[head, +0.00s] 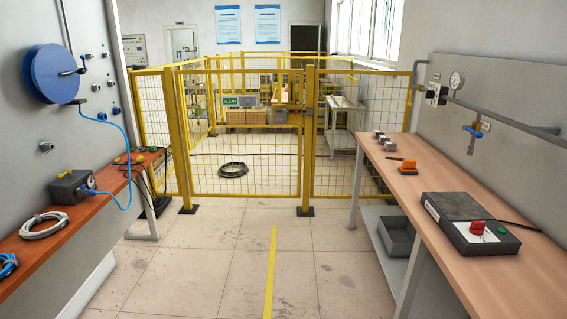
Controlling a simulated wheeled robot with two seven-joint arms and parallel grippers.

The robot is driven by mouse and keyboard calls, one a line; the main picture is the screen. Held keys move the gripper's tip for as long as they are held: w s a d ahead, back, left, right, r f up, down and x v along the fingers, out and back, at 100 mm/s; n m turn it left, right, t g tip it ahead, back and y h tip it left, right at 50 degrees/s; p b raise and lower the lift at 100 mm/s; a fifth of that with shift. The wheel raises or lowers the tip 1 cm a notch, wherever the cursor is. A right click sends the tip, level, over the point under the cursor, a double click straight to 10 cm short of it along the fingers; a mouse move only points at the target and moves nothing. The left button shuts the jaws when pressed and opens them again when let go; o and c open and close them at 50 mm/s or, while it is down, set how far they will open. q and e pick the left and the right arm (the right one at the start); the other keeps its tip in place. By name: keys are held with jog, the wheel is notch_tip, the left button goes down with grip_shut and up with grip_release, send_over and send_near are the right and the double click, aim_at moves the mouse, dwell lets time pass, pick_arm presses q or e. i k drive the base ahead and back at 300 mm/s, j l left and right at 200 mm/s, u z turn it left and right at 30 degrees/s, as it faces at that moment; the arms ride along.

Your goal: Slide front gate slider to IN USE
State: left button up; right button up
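The yellow mesh front gate (243,190) stands shut in the fence ahead, at the far end of the aisle. On its upper part is a sign with a green plate (231,100) that appears to read CLEAR. A grey slider plate (248,101) sits just right of the green plate. No IN USE lettering shows; the grey plate may be covering it, but I cannot tell. Neither of my grippers is in view.
A workbench (480,232) with a control box (468,222) lines the right. An orange-brown bench (75,230) with a hose coil (44,225) lines the left. The floor between them is clear, with a yellow line (270,270). A black coil (233,170) lies beyond the gate.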

aim_at(243, 101)
jog(key=i, duration=2.35)
jog(key=l+z, duration=0.05)
jog(key=l, duration=0.05)
